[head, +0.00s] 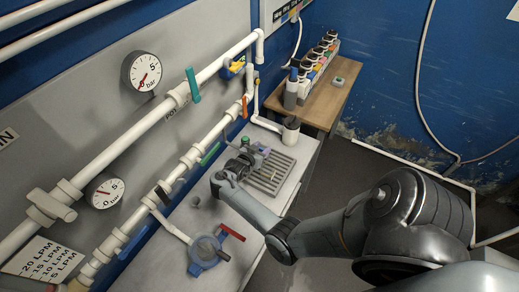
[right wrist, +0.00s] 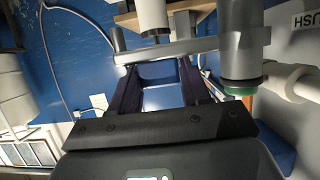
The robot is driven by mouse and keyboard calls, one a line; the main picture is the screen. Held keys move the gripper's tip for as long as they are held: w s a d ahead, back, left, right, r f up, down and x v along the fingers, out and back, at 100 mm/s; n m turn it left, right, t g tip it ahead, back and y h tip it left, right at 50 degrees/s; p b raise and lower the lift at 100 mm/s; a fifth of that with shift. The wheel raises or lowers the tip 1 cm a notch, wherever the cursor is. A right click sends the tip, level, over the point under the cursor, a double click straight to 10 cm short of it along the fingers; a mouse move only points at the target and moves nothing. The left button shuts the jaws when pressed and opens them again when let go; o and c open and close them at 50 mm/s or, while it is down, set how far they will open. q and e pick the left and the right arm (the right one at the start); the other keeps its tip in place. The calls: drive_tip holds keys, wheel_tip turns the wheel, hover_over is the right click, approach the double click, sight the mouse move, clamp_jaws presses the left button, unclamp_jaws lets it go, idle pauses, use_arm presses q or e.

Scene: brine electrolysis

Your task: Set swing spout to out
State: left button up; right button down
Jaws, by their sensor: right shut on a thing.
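The swing spout (right wrist: 185,47) is a grey bar in the right wrist view, joined at its right to a thick grey upright cylinder with a green ring (right wrist: 238,92). A small green part (head: 245,141) shows just behind my gripper in the head view. My right gripper (head: 250,158) is low over the bench. In the right wrist view its dark fingers (right wrist: 158,72) reach up to the bar and are shut on it, with a gap between them. The exact finger contact is partly hidden. My left gripper is in neither view.
A slatted drain grate (head: 270,173) lies beside my right gripper on the pale bench. A blue valve with a red handle (head: 232,232) is nearer. White pipes with coloured handles line the left wall.

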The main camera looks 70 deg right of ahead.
drive_tip(key=c, duration=0.6)
unclamp_jaws()
drive_tip(key=shift+a, duration=0.1)
drive_tip(key=v, duration=1)
drive_tip(key=shift+a+r+b, duration=0.2)
drive_tip(key=shift+a+b, duration=0.1)
drive_tip(key=shift+b, duration=0.15)
